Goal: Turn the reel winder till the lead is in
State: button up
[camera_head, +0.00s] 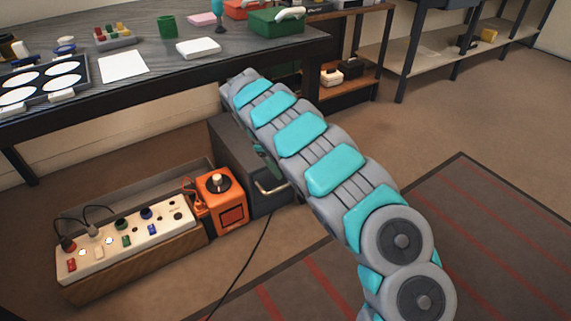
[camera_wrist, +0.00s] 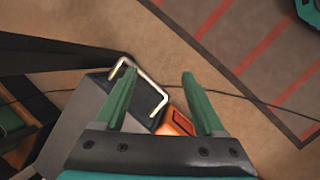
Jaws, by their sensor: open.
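I cannot make out a thing that is plainly a reel winder. A dark grey box (camera_head: 232,157) under the bench has a pale bent handle (camera_head: 272,188). An orange box (camera_head: 221,203) with a round knob on top stands left of it. A black lead (camera_head: 250,250) lies on the floor in front; it also shows in the wrist view (camera_wrist: 245,97). In the wrist view my gripper (camera_wrist: 158,75) is open, with nothing held. The handle (camera_wrist: 149,80) shows between its fingers, and the left finger overlaps it. In the head view my arm hides most of the gripper.
A panel box (camera_head: 130,240) with knobs and plugged cables lies on the floor at left. The bench (camera_head: 150,76) overhangs the grey box and carries several small items. A striped mat (camera_head: 470,215) covers the floor at right. Shelving (camera_head: 420,60) stands behind open floor.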

jog(key=shift+s+d+r+m, duration=0.15)
jog(key=shift+d+r, duration=0.1)
jog(key=shift+d, duration=0.15)
jog(key=shift+d+r+m, duration=0.15)
jog(key=shift+d+r, duration=0.1)
jog(key=shift+d, duration=0.15)
